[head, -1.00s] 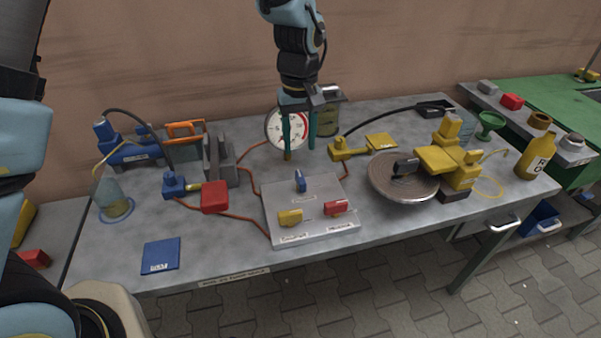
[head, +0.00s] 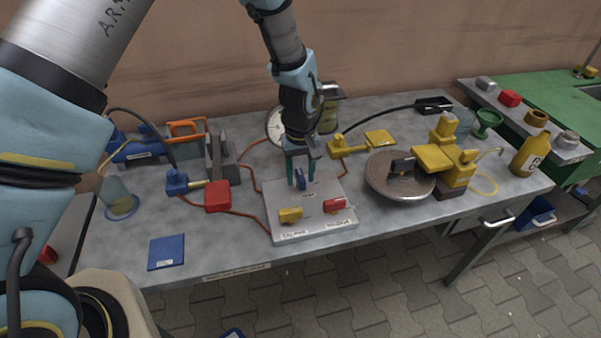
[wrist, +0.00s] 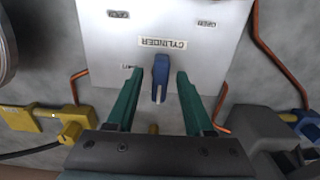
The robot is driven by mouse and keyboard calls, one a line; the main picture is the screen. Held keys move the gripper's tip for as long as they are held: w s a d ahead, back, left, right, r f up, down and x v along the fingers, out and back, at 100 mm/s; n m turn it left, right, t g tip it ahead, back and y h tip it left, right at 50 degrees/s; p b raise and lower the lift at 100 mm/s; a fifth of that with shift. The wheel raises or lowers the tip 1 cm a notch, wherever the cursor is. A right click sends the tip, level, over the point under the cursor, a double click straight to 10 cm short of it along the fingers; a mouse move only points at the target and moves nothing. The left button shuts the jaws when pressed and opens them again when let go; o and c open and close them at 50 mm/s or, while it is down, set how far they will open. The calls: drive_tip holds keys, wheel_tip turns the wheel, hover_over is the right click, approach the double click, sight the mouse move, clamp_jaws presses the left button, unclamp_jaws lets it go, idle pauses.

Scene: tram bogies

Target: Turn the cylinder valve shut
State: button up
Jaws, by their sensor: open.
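The cylinder valve is a small blue handle (head: 300,181) at the back of the grey panel (head: 335,228) on the bench. In the wrist view the blue handle (wrist: 159,88) stands beside a CYLINDER label (wrist: 162,43) and points along the picture's vertical. My gripper (head: 302,179) is open, with its green fingers low over the handle. In the wrist view my gripper (wrist: 172,82) has one finger on each side of the handle, which is closer to the left finger. I cannot tell whether that finger touches it.
A yellow handle (head: 290,215) and a red handle (head: 334,205) sit on the panel's front part. A round dial gauge (head: 275,125) stands behind my arm. A metal disc (head: 385,185) with a yellow clamp lies to the right. Orange hoses run beside the panel.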

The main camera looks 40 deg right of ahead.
drive_tip(key=shift+c, duration=0.4)
clamp_jaws()
drive_tip(key=shift+m, duration=0.3)
drive_tip(key=m+b, duration=0.2)
drive_tip(key=m, duration=0.1)
drive_tip(key=shift+f+m, duration=0.1)
drive_tip(key=shift+m, duration=0.3)
drive_tip(key=m+b, duration=0.1)
drive_tip(key=m, duration=0.3)
drive_tip(key=shift+m, duration=0.3)
drive_tip(key=m, duration=0.4)
drive_tip(key=shift+m, duration=2.4)
